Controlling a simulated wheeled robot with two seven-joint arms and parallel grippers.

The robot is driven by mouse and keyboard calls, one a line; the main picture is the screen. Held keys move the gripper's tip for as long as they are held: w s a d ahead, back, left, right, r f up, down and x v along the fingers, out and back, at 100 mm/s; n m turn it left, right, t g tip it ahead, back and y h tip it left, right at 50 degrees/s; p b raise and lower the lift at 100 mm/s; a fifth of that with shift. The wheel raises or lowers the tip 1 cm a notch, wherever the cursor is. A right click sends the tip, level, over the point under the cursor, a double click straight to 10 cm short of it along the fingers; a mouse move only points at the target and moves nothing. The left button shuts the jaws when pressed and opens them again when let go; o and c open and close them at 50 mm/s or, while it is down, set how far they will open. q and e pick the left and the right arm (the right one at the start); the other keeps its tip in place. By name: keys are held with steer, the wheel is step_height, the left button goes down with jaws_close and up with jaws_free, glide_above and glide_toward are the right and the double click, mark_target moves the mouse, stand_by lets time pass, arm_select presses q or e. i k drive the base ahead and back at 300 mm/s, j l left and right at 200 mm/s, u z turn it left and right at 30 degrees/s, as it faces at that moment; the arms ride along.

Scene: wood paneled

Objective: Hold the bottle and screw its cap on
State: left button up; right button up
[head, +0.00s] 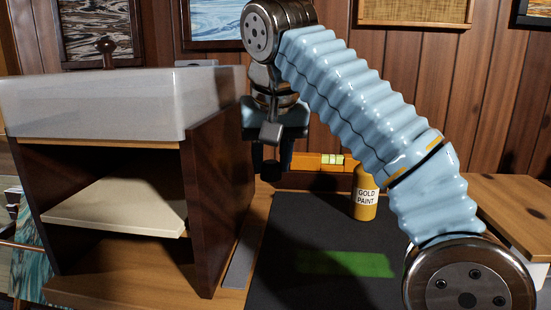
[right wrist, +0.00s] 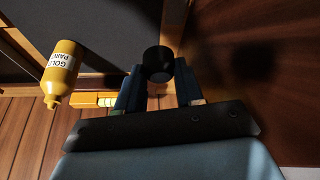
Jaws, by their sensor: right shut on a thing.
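A yellow bottle labelled "GOLD PAINT" (head: 364,199) stands upright on the dark mat, its top partly hidden behind my right arm. It also shows in the right wrist view (right wrist: 62,70), at the left, apart from the fingers. My right gripper (right wrist: 157,82) is shut on a black round cap (right wrist: 158,60), held between the fingertips. In the head view my right gripper (head: 270,158) hangs fingers down, left of the bottle and close to the wooden cabinet's side. My left gripper is not in view.
A wooden cabinet with a shelf (head: 222,195) and a large white basin-like top (head: 120,103) fills the left. The dark mat (head: 300,225) with a green patch (head: 345,264) has free room in front of the bottle. An orange block with a level-like vial (head: 310,162) lies behind.

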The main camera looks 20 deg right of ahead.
mark_target(364, 193)
steer(key=k, duration=1)
